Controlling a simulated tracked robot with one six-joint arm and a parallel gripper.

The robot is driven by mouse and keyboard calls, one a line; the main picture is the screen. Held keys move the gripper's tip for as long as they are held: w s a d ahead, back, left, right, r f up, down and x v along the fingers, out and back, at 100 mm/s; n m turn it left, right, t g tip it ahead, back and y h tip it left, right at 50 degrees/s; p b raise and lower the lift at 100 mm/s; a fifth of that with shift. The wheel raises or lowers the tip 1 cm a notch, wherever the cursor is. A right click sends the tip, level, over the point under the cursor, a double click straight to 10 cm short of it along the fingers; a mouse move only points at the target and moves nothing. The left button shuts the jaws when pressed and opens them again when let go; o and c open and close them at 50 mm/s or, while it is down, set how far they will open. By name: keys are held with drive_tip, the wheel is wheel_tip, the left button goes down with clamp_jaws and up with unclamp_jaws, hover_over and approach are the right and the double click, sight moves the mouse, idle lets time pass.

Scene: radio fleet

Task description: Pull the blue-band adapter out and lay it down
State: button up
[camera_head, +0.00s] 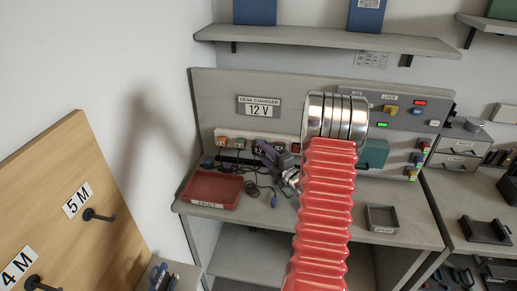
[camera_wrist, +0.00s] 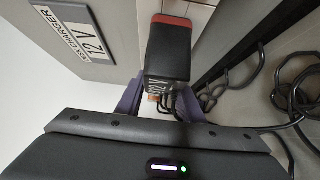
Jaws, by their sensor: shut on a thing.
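My gripper (camera_head: 268,152) is in front of the white socket strip (camera_head: 228,134) on the desk's back panel, partly hidden by my arm. In the wrist view, my gripper's purple fingers (camera_wrist: 158,100) are shut on a black adapter (camera_wrist: 168,52). This adapter shows a red band at its far end and a 12 V marking at its near end. I cannot tell whether it is still seated in the strip. Several adapters sit along the strip in the head view; the left ones show reddish and green ends. I cannot make out a blue band on any.
A red tray (camera_head: 212,205) stands on the desk at left, and a small grey tray (camera_head: 381,229) at right. Cables hang from the strip and lie on the desk around a blue plug (camera_head: 273,201).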

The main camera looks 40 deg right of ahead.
clamp_jaws()
drive_tip(key=shift+s+a, duration=0.85)
drive_tip(key=shift+a, duration=0.2)
idle(1.7)
drive_tip(key=shift+s+a, duration=1)
drive_tip(key=shift+a, duration=0.3)
drive_tip(key=shift+r, duration=0.1)
idle(0.5)
